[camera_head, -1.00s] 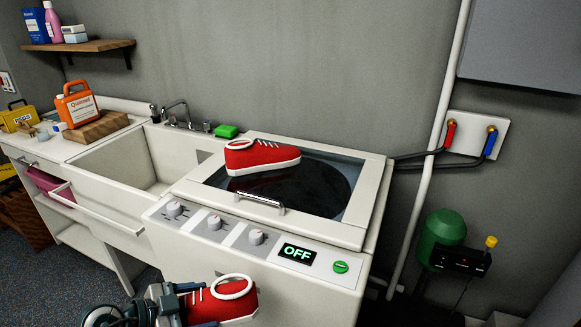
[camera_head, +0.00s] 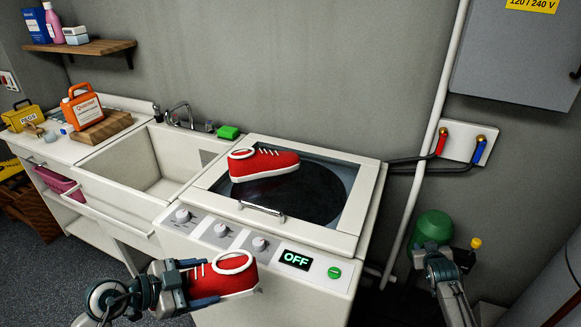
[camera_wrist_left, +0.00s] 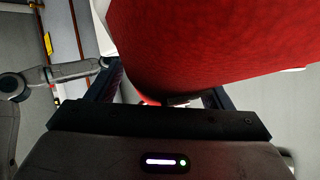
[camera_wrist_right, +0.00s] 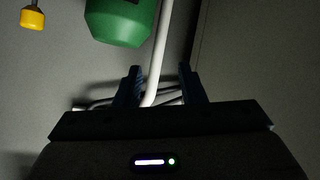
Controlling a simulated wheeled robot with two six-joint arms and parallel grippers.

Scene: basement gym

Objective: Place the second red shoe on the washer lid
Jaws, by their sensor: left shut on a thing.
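One red shoe (camera_head: 264,164) with a white sole lies on the washer lid (camera_head: 335,236), toward its back left, over the dark window. My left gripper (camera_head: 192,285) is shut on the second red shoe (camera_head: 232,275), in front of the washer and below its control panel. This shoe fills the top of the left wrist view (camera_wrist_left: 210,40), between the fingers. My right gripper (camera_head: 432,255) is at the right, beside the washer. In the right wrist view its fingers (camera_wrist_right: 160,85) are apart with nothing between them.
A sink (camera_head: 130,165) adjoins the washer's left side, with a green sponge (camera_head: 228,132) behind. The panel (camera_head: 232,235) has knobs and an OFF display. A green tank (camera_head: 434,226) and pipes stand at the right. The lid's front right is clear.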

